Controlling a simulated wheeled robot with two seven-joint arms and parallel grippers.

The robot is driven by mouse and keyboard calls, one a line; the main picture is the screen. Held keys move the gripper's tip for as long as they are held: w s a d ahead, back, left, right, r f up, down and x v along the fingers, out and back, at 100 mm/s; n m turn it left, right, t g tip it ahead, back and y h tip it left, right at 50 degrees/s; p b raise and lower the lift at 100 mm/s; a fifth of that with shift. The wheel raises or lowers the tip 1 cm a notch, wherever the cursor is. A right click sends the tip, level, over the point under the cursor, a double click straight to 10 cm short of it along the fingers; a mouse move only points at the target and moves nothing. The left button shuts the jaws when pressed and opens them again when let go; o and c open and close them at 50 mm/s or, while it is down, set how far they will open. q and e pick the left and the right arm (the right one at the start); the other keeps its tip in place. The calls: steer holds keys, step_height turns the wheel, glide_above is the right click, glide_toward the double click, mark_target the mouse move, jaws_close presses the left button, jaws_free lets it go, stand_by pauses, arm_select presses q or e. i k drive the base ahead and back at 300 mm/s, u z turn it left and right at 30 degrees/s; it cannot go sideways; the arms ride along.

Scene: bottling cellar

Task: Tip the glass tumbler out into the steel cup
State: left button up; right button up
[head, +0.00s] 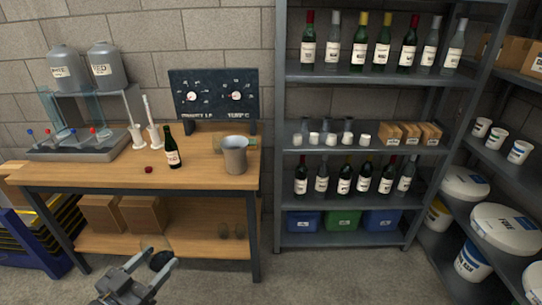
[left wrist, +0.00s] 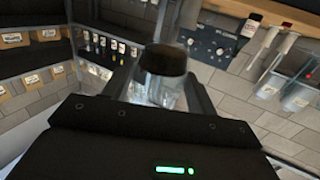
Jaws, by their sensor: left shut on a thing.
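The steel cup (head: 235,158) stands upright on the wooden workbench, near its right end. My left gripper (head: 152,266) is in front of the bench, low in the head view and well apart from the cup. It is shut on the glass tumbler (head: 152,242), a clear glass with something dark in it. In the left wrist view the tumbler (left wrist: 164,92) sits between the fingers, with a dark band and a clear part. I cannot tell its exact tilt. My right gripper is not in view.
On the workbench (head: 205,181) stand a dark wine bottle (head: 172,153), a small red cap (head: 148,169), two white stands and a gauge panel (head: 213,97). A bottle rack (head: 360,150) is to the right. The bench front is clear.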

mark_target(235, 147)
steer(key=z, duration=0.15)
steer(key=k, duration=0.4)
steer(key=z, duration=0.85)
steer(key=i, duration=0.8)
steer(key=z, duration=0.5)
steer(key=i, duration=1.15)
steer(key=u, duration=1.05)
steer(key=i, duration=0.8)
steer(key=u, duration=0.85)
